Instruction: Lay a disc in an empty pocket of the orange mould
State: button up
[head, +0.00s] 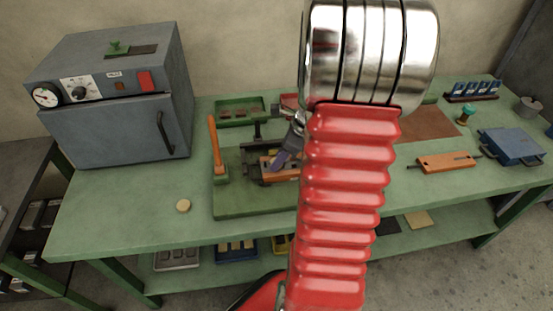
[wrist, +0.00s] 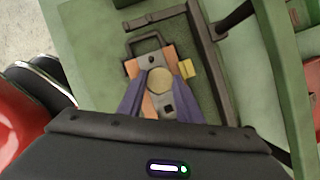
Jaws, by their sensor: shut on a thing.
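An orange mould (head: 270,170) lies on the green base of the press in the head view, partly hidden by my arm. In the wrist view the orange mould (wrist: 148,106) shows below my gripper, with a grey strip with holes and a dark handle loop. My gripper (wrist: 160,77) has purple fingers shut on a pale round disc (wrist: 160,82), held over the mould. I cannot tell whether the disc touches it. In the head view my gripper (head: 283,158) is seen from the side and the held disc is hidden. Another pale disc (head: 183,206) lies on the bench, left of the press.
The press lever (head: 214,140) has an orange handle and stands left of the mould. A grey oven (head: 110,125) stands at the left. A green tray (head: 240,109) lies behind the press. Another orange block (head: 447,162) with dark handles and a blue box (head: 512,144) are at the right.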

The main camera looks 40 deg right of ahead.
jog(key=shift+s+a+f, duration=0.15)
jog(key=shift+s+f, duration=0.1)
jog(key=shift+f, duration=0.25)
jog(key=o, duration=1.1)
jog(key=v, duration=1.4)
jog(key=shift+w+d+r, duration=0.25)
jog(key=shift+w+r, duration=0.05)
jog(key=shift+r, duration=0.1)
